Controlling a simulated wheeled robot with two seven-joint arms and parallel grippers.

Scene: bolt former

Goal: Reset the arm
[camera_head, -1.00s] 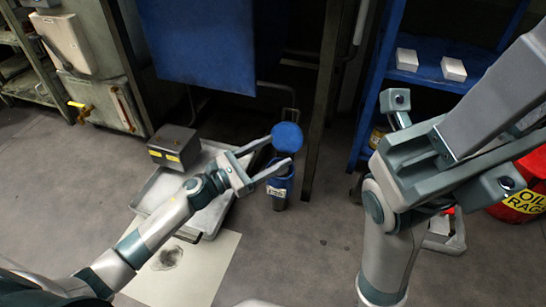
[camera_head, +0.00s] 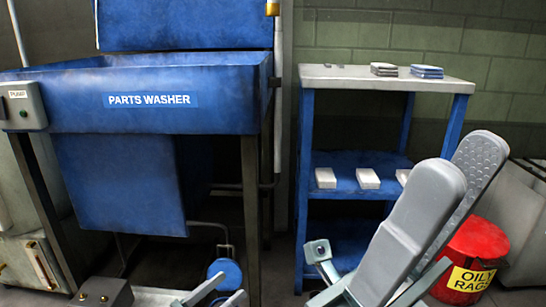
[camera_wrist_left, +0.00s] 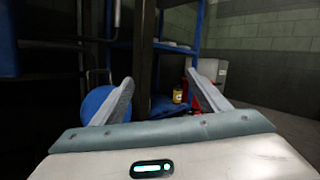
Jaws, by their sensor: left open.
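My right gripper (camera_head: 462,170) is large and close to the head camera, fingers pointing up. One finger's textured inner pad shows behind the other finger, and no object shows between them.
A blue parts washer (camera_head: 230,110) stands at the left. A blue shelf rack (camera_head: 304,190) with white boxes (camera_head: 368,178) stands behind my right gripper. A red oily-rags bin (camera_head: 478,245) is at the right. A grey metal box (camera_head: 103,293) is at the lower left.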

